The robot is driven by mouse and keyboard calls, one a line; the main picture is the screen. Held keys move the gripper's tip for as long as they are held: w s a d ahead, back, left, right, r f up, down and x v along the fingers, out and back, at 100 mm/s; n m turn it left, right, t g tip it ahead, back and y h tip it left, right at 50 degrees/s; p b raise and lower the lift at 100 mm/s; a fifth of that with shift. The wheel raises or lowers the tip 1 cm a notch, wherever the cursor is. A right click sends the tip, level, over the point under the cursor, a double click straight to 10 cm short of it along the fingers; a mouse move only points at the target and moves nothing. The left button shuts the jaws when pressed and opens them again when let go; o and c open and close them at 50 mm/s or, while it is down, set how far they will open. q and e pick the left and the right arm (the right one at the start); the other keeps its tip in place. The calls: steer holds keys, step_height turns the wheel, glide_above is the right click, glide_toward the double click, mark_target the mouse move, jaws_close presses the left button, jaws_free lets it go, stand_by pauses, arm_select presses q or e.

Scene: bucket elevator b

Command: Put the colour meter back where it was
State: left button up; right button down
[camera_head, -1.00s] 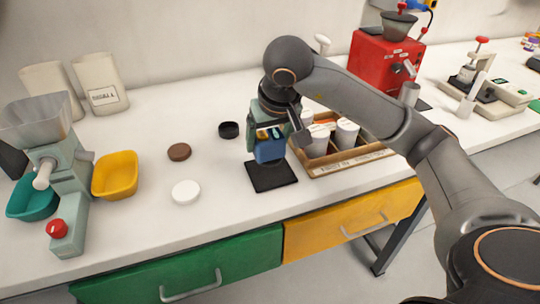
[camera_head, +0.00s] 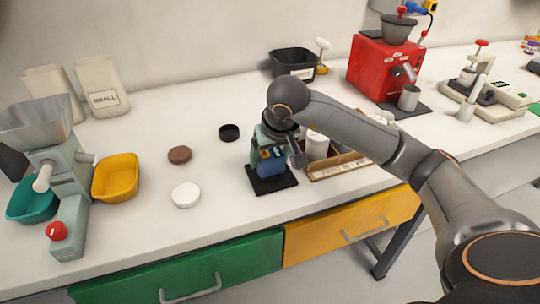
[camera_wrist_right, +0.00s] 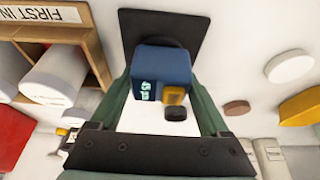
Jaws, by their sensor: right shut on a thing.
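The colour meter is a small blue box (camera_head: 271,168) with a yellow part and a lit display. My right gripper (camera_head: 268,155) is shut on it, with the green fingers on either side of the body. The meter is over the black square mat (camera_head: 272,186), at or just above its surface; I cannot tell whether it touches. In the right wrist view the meter (camera_wrist_right: 163,72) sits between the fingers with the mat (camera_wrist_right: 190,28) behind it. My left gripper is not in view.
A wooden tray (camera_head: 345,168) with white cups stands close on the right of the mat. A white disc (camera_head: 186,195), a brown disc (camera_head: 180,155) and a black round lid (camera_head: 229,132) lie to the left. A yellow bin (camera_head: 115,178) is farther left.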

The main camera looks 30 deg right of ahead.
jaws_free()
steer(key=shift+f, duration=0.1)
steer(key=shift+r, duration=0.35)
steer(key=p+v, duration=0.1)
steer(key=v, duration=1)
steer(key=shift+s+r, duration=0.25)
steer(key=shift+s, duration=0.05)
